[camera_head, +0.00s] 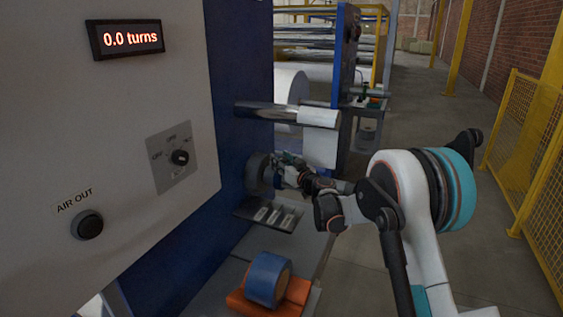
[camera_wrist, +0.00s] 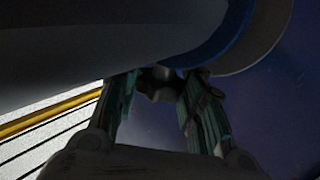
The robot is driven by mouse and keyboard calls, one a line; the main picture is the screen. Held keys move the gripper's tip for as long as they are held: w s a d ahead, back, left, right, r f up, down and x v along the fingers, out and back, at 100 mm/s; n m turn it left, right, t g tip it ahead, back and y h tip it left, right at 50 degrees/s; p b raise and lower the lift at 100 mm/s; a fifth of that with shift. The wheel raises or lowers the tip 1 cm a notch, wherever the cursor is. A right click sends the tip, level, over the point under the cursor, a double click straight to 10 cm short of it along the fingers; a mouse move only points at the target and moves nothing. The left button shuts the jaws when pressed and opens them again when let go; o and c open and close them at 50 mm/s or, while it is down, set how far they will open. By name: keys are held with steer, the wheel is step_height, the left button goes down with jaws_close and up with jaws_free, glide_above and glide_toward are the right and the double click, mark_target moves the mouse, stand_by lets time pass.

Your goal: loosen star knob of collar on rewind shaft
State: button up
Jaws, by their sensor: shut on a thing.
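My gripper (camera_head: 284,164) is at the machine's blue side wall, beside a round dark grey collar-like part (camera_head: 256,174). In the wrist view, its two green-padded fingers (camera_wrist: 157,88) stand on either side of a small dark knob (camera_wrist: 158,76) and are shut on it. The knob sits just under a large grey rounded body (camera_wrist: 90,45) with a blue rim (camera_wrist: 222,42). The knob's star shape is in shadow and hard to make out. In the head view the fingers hide the knob, and the rewind shaft is hard to tell apart.
A red display (camera_head: 131,38) reads 0.0 turns. Below it are a rotary switch (camera_head: 180,157) and the AIR OUT button (camera_head: 88,224). A slotted tray (camera_head: 268,214) and a blue roll (camera_head: 268,279) on an orange cradle (camera_head: 298,291) lie below my gripper. A shiny roller (camera_head: 268,112) juts out above.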

steer(key=o, duration=1.1)
steer(key=shift+d, duration=0.1)
steer(key=v, duration=1.2)
steer(key=shift+w, duration=0.1)
